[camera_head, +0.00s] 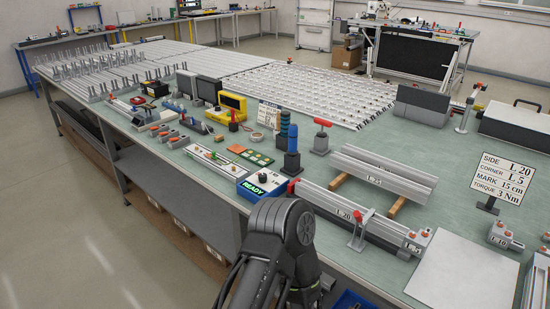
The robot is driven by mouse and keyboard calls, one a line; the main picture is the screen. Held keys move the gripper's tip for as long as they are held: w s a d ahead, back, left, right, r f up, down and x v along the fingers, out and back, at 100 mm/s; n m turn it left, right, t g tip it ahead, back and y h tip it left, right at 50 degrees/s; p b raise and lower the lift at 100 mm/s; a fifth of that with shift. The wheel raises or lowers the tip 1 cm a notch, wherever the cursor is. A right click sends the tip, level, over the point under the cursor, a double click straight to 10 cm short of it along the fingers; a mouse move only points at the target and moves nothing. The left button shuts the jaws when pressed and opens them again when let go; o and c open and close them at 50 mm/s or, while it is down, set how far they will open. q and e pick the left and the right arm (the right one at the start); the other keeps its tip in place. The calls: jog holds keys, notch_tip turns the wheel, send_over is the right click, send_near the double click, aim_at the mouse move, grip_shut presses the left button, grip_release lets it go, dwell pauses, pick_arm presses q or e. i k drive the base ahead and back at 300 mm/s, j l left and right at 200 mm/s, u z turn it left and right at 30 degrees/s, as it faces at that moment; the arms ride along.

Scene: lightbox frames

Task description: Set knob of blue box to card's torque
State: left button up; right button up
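The blue box (266,183) stands near the front edge of the green-topped table, with a green READY sign on its front. Its top is pale with a small dark knob (262,178); the knob's setting is too small to read. The card (502,179) stands on a dark stand at the right and reads SIDE L 20, CORNER L 5, MARK 15 cm, TORQUE 3 Nm. Neither gripper's fingers show.
An aluminium profile marked L 20 (340,208) lies in a fixture with a red-handled clamp (360,230), right of the box. More profiles (383,172) rest on wooden blocks behind. Blue and red-handled tools (291,150) stand behind the box. A white sheet (463,275) lies front right.

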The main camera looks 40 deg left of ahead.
aim_at(262, 178)
jog(key=j, duration=0.95)
jog(key=k+j+z, duration=0.1)
jog(key=j, duration=0.85)
